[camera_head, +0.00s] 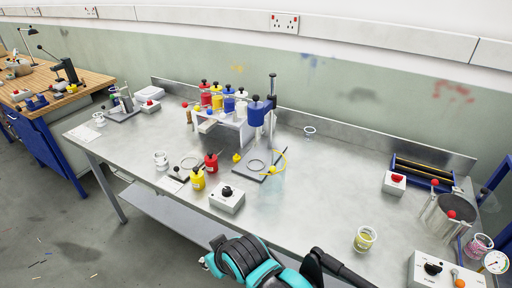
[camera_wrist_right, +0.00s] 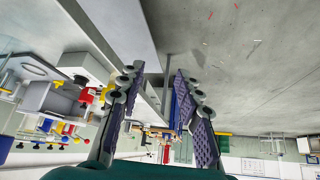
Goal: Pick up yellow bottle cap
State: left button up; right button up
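A small yellow piece (camera_head: 237,157), which looks like the yellow bottle cap, lies on the metal bench left of the grey plate stand; a small yellow spot, probably the same piece, shows in the right wrist view (camera_wrist_right: 57,83). A yellow bottle (camera_head: 198,180) with a dark top stands nearer the front edge, beside a red bottle (camera_head: 211,163). My right gripper (camera_wrist_right: 157,74) has its two purple-padded fingers apart with nothing between them. It is in front of the bench, away from the yellow piece. In the head view only my teal and black right arm shows clearly. My left gripper is in neither view.
A white switch box (camera_head: 227,199) stands right of the yellow bottle. A yellow-filled jar (camera_head: 364,239) stands at front right. The middle right of the bench (camera_head: 330,180) is clear.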

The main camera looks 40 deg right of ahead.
aim_at(236, 158)
jog(key=i+z, duration=0.25)
jog(key=z, duration=0.25)
jog(key=i+z, duration=0.2)
jog(key=z, duration=0.3)
jog(key=i+j+z, duration=0.1)
jog(key=i+z, duration=0.15)
jog(key=z, duration=0.25)
jog(key=i+j+z, duration=0.15)
jog(key=z, duration=0.3)
jog(key=i+j+z, duration=0.25)
jog(key=z, duration=0.2)
